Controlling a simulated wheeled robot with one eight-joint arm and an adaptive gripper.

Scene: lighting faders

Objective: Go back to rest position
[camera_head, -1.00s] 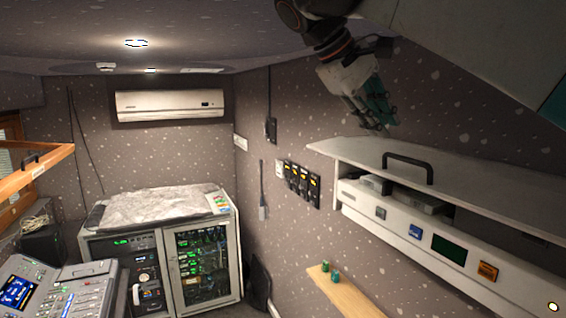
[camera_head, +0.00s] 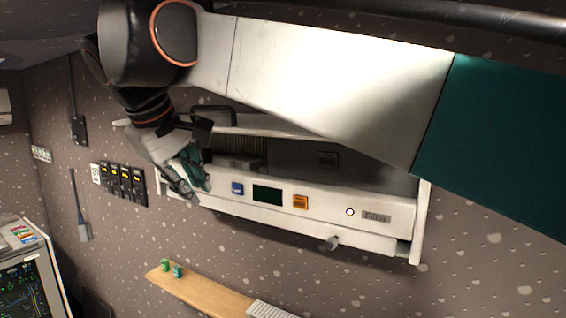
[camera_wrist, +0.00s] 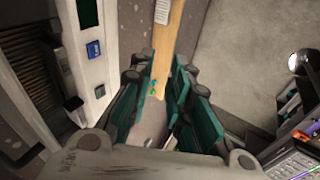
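My gripper (camera_head: 192,178) is in front of the left end of a white wall unit (camera_head: 330,204). Its teal fingers point down and to the right in the head view. In the wrist view my gripper (camera_wrist: 160,95) has its teal fingers spread apart, with nothing held between them. The wall unit has a blue button (camera_head: 237,188), a dark screen (camera_head: 267,195), an orange button (camera_head: 300,202) and a small lit round button (camera_head: 350,212). My arm hides part of the unit's top.
A wooden shelf (camera_head: 205,296) with small green items (camera_head: 177,271) is on the wall below. Black switches (camera_head: 126,180) are on the wall to the left. A rack cabinet (camera_head: 30,270) stands at lower left. The wrist view shows a console (camera_wrist: 295,160) at lower right.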

